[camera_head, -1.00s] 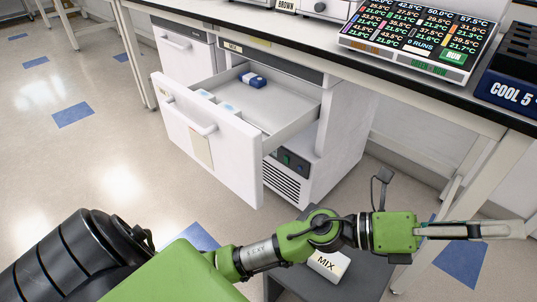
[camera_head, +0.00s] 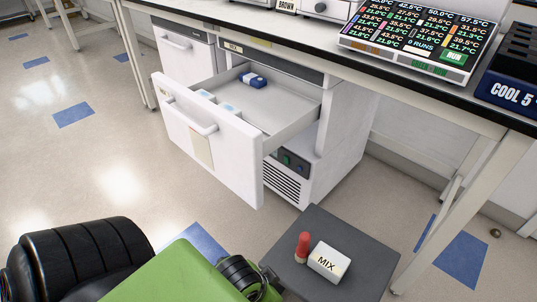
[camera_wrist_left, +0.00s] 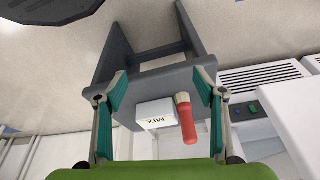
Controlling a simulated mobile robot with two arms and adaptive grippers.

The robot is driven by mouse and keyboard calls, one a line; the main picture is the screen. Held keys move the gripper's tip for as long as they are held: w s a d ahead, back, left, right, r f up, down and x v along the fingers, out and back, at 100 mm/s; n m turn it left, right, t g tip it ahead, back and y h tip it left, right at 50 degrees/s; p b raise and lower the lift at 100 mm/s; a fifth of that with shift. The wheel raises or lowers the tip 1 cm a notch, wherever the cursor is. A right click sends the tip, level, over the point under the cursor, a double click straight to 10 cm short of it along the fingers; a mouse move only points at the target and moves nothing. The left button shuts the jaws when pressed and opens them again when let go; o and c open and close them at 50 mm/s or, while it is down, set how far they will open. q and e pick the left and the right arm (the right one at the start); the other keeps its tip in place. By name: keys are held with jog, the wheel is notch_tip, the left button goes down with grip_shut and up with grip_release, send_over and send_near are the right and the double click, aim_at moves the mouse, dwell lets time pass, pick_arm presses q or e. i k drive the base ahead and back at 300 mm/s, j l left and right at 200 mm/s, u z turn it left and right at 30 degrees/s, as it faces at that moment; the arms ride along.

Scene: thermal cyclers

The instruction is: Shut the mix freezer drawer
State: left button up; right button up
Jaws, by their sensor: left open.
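The mix freezer (camera_head: 335,135) stands under the bench, with a MIX label on its upper strip. Its white drawer (camera_head: 240,165) is pulled far out, and the bar handle (camera_head: 190,118) is on its front.
Another freezer (camera_head: 183,55) is at the left. The bench edge (camera_head: 420,95) overhangs. Floor left of the drawer is clear.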

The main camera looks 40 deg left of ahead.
aim_at(233, 149)
jog(key=u, duration=1.9)
